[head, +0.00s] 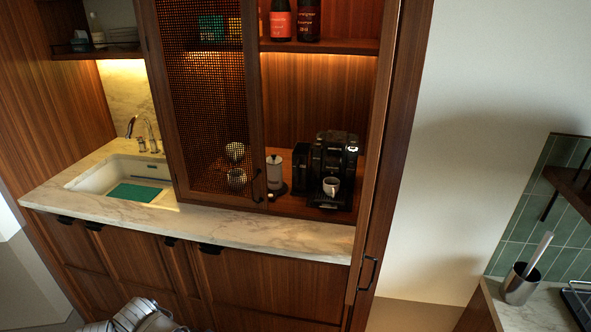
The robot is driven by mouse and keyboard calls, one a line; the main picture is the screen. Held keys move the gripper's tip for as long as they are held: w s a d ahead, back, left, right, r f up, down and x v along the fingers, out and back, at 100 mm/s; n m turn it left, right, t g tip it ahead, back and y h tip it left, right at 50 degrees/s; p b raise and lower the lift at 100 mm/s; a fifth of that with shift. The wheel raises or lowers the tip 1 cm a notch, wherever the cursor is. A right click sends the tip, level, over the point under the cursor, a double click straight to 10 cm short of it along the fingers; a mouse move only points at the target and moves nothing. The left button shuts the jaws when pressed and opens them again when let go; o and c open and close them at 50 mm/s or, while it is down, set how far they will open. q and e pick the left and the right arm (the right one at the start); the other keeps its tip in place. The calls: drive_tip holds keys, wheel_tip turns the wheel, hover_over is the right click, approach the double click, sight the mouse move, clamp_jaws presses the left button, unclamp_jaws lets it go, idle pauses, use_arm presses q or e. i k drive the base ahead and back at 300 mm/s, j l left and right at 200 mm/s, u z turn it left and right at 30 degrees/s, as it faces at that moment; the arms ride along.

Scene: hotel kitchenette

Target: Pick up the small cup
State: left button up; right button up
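A small white cup (331,186) stands upright on the drip tray of a black coffee machine (334,157), inside the wooden cabinet. More light-coloured rounded items, perhaps cups (236,179), show dimly behind the mesh door; the mesh blurs their shape. No gripper fingers show in the head view. A pale grey rounded piece at the bottom edge looks like part of my own arm, well below and left of the cup.
A mesh door (210,100) covers the cabinet's left half; its right half is open. A white canister (274,172) stands left of the coffee machine. Bottles (281,20) stand on the shelf above. The marble counter (270,232) is clear in front; a sink (95,178) is at left.

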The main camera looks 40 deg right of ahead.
sight(330, 191)
drive_tip(key=i, duration=1)
drive_tip(key=z, duration=2.3)
drive_tip(key=k+z, duration=0.1)
drive_tip(key=z, duration=0.2)
drive_tip(key=k+j+z, duration=0.1)
drive_tip(key=z, duration=0.2)
drive_tip(key=j, duration=0.1)
